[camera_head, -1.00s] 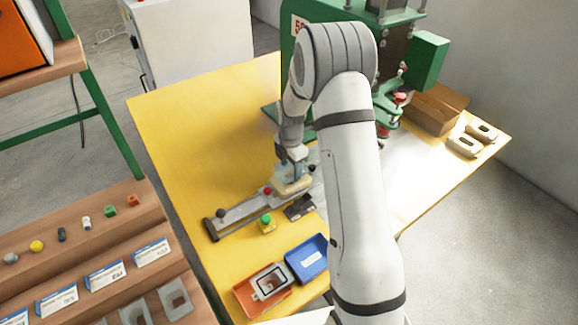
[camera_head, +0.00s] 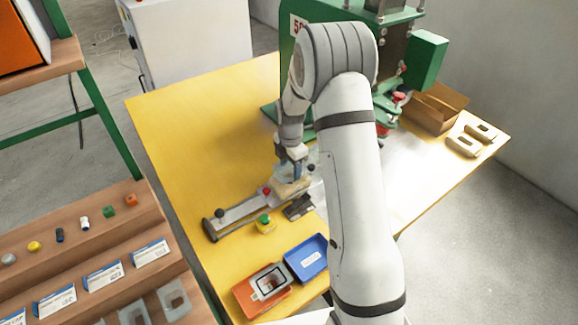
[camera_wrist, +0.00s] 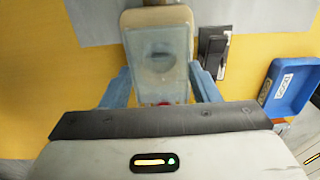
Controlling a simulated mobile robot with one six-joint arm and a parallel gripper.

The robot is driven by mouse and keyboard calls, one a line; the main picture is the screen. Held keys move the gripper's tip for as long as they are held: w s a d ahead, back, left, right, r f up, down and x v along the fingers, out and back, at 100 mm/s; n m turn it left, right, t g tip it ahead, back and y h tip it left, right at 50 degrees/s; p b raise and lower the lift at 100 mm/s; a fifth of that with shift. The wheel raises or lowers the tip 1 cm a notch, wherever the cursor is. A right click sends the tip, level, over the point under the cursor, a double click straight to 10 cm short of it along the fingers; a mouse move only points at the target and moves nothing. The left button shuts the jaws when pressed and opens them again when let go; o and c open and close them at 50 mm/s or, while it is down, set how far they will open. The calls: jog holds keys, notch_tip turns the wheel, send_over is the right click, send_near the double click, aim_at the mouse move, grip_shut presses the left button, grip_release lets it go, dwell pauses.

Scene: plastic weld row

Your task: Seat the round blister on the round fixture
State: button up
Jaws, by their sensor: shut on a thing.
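My gripper (camera_head: 292,168) is over the slide on the yellow table. In the wrist view, its two blue fingers (camera_wrist: 160,92) close on the sides of a clear, see-through blister (camera_wrist: 158,68). The blister overlaps the fixture in both views. I cannot tell whether it touches the fixture or hangs just above it.
The slide rail (camera_head: 238,212) has dark knobs and a red one. The green press (camera_head: 428,62) stands behind. Two pale fixtures (camera_head: 464,146) lie at right. The table's left is clear.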

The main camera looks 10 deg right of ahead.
jog(key=shift+f+b, duration=1)
jog(key=shift+f, duration=0.4)
dwell(0.5)
jog(key=o, duration=0.9)
jog(key=c, duration=0.5)
jog(key=shift+o, duration=0.2)
jog(key=shift+r+p, duration=1.9)
jog(key=shift+r, duration=1.6)
